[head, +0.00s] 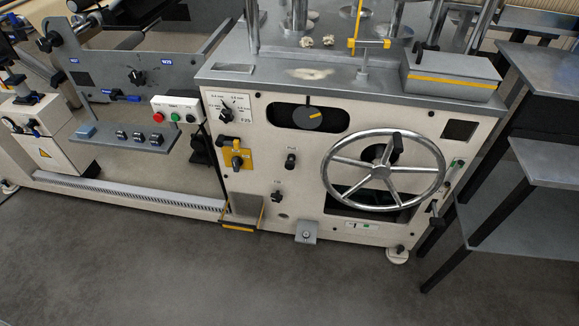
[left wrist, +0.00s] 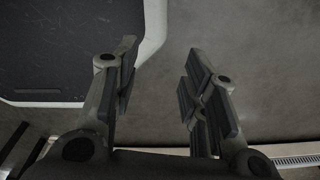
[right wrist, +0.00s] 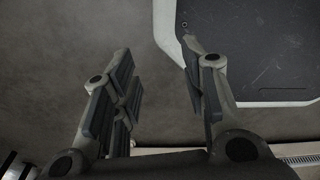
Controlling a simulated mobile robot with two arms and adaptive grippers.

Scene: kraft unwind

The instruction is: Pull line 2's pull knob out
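The white machine panel (head: 262,215) stands in the middle of the head view. A small black knob (head: 290,161) sits on it below a label, left of the handwheel. A second small black knob (head: 277,196) sits lower and slightly left, also below a small label. The labels are too small to read surely, so I cannot tell which knob belongs to line 2. My left gripper (left wrist: 160,78) is open and empty above grey floor in the left wrist view. My right gripper (right wrist: 160,78) is open and empty in the right wrist view. Neither gripper shows in the head view.
A large spoked handwheel (head: 383,171) stands out from the panel. A small grey pedal (head: 306,233) sits at the panel's foot. Grey shelves (head: 530,150) stand at right. The floor in front (head: 230,285) is clear.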

